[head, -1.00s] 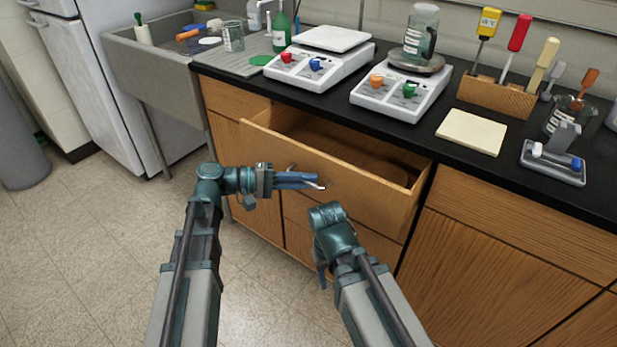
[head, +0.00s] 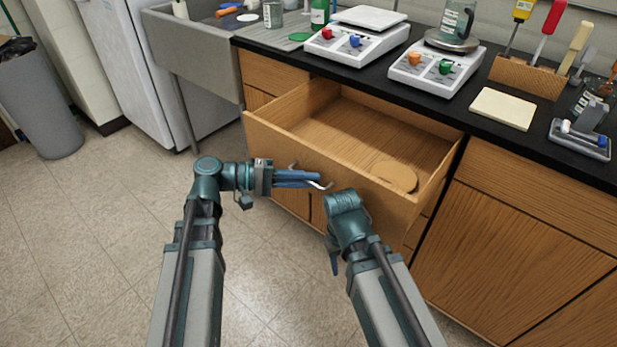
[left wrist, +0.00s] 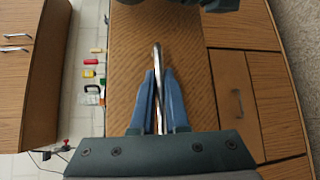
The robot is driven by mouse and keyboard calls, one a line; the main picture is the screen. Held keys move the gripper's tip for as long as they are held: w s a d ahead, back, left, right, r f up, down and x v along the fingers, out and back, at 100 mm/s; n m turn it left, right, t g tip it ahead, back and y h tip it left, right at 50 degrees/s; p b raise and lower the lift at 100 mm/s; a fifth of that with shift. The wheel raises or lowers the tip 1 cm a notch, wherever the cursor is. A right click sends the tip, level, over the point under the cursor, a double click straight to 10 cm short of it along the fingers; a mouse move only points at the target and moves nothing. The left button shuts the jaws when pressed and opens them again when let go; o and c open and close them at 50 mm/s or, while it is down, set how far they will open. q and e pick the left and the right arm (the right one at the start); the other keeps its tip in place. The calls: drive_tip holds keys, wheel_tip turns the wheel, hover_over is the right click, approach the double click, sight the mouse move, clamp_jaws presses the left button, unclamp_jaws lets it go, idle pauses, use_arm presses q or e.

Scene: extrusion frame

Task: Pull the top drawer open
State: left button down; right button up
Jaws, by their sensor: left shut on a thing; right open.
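The top drawer (head: 340,166) is pulled well out of the wooden cabinet, and its inside shows in the head view. A flat round wooden piece (head: 394,177) lies inside it near the front right. My left gripper (head: 318,180) is at the drawer front, shut on the silver handle (head: 325,186). In the left wrist view the handle (left wrist: 157,58) runs between the blue fingers. My right gripper is at the end of the right arm, close to the drawer front at the right; its fingers are mostly hidden behind its wrist.
The black countertop (head: 440,100) above holds two white scales (head: 357,38), a tool rack (head: 527,76), a cream pad (head: 503,108) and a small device (head: 580,140). A grey sink (head: 195,50) and a bin (head: 42,105) are at the left. Tiled floor (head: 100,230) is free.

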use_arm(q)
drive_tip(key=c, duration=1.2)
unclamp_jaws()
drive_tip(key=shift+a, duration=0.1)
drive_tip(key=a, duration=0.4)
drive_tip(key=s+a+r+p, duration=0.1)
drive_tip(key=a, duration=0.4)
drive_tip(key=s+a+r+p, duration=0.1)
drive_tip(key=a, duration=0.3)
drive_tip(key=shift+a, duration=0.2)
